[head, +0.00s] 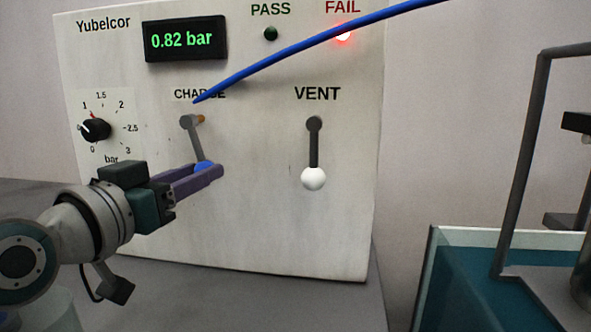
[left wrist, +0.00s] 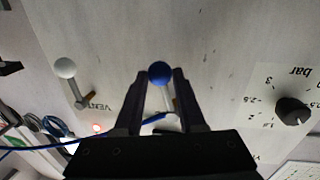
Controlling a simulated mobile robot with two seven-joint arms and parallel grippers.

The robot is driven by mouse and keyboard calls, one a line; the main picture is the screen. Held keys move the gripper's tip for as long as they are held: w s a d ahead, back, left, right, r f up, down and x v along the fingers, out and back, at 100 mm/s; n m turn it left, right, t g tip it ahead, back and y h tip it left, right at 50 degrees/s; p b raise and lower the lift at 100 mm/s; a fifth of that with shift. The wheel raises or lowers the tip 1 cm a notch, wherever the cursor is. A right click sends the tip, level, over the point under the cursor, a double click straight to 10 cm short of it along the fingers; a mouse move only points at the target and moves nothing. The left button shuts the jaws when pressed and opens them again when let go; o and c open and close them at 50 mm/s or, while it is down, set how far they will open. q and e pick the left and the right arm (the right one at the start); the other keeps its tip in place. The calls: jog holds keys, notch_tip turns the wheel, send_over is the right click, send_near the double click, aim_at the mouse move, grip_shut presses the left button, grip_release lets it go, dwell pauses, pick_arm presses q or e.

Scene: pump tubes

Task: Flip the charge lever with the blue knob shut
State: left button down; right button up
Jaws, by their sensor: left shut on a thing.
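The charge lever (head: 196,142) hangs down from its pivot under the CHARGE label on the white panel, tilted slightly to the right. Its blue knob (head: 203,166) is at the lower end, partly hidden by the fingers. My left gripper (head: 209,173) is shut on the blue knob, reaching in from the lower left. In the left wrist view the blue knob (left wrist: 160,72) sits between the two dark fingertips, with the lever's grey arm behind it. My right gripper is not in view.
The vent lever with its white knob (head: 313,179) hangs straight down to the right. A pressure dial (head: 96,129) is on the left. The display (head: 186,40) reads 0.82 bar and the FAIL lamp (head: 343,35) is red. A blue tube (head: 310,48) crosses the panel's upper front.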

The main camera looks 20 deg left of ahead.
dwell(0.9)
pick_arm(q)
jog(key=a+m+p, duration=0.1)
jog(key=m+p, duration=0.2)
jog(key=shift+s+a+f+g, duration=0.1)
jog(key=shift+s+a+g, duration=0.1)
jog(key=shift+a+g, duration=0.15)
jog(key=c, duration=0.5)
grip_release()
